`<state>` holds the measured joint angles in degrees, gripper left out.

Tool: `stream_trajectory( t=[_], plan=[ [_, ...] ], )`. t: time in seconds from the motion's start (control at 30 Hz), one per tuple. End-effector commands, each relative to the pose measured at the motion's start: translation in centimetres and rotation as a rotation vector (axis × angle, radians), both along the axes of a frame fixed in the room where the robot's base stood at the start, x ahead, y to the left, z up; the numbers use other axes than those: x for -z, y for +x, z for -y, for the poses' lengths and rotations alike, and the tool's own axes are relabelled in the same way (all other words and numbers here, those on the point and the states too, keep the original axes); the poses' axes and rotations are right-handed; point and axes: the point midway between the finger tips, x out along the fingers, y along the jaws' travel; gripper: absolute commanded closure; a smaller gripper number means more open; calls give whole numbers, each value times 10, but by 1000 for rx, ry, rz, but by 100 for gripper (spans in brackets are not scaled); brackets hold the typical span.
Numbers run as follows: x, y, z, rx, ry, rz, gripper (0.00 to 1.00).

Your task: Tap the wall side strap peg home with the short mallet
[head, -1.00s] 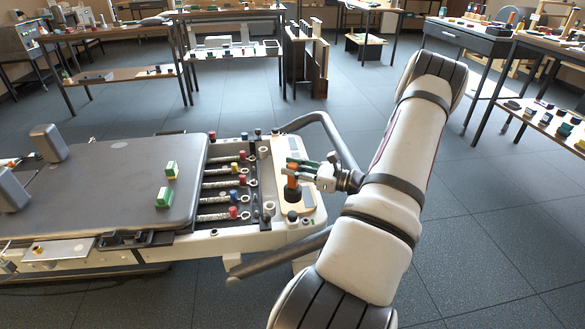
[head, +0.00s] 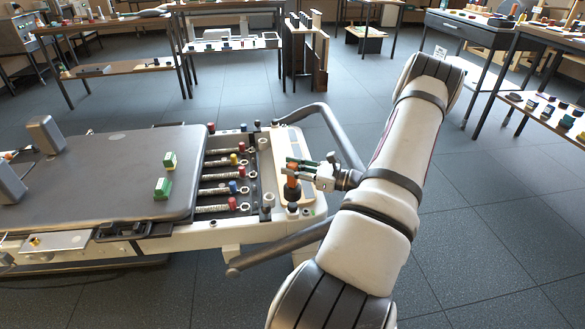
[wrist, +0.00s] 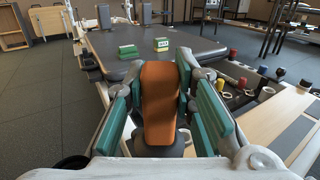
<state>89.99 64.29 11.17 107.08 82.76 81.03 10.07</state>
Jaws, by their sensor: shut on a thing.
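The short mallet has an orange part (head: 292,190) with a dark end below it. My gripper (head: 302,172) is shut on it above the near end of the reformer frame. In the wrist view, the orange part (wrist: 160,100) stands between the green finger pads of my gripper (wrist: 160,85), with a dark piece below. Dark pegs (head: 267,213) stand on the frame end to the left of the mallet. I cannot tell which is the wall side strap peg, or whether the mallet touches anything below it.
The reformer carriage (head: 100,185) carries two green-and-white blocks (head: 162,188). Springs with red, blue and yellow knobs (head: 233,187) lie beside it. A grey curved bar (head: 345,140) rises behind my gripper. Benches with small items (head: 225,43) stand at the back.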

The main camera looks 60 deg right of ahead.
Motion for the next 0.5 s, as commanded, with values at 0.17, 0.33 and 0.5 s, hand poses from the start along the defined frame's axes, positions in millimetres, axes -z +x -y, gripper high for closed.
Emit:
stream_trajectory(
  t=[0.17, 0.33, 0.5],
  plan=[
    [3, 0, 0, 0, 0, 1, 100],
    [28, 0, 0, 0, 1, 1, 100],
    [45, 0, 0, 0, 1, 1, 100]
  ],
)
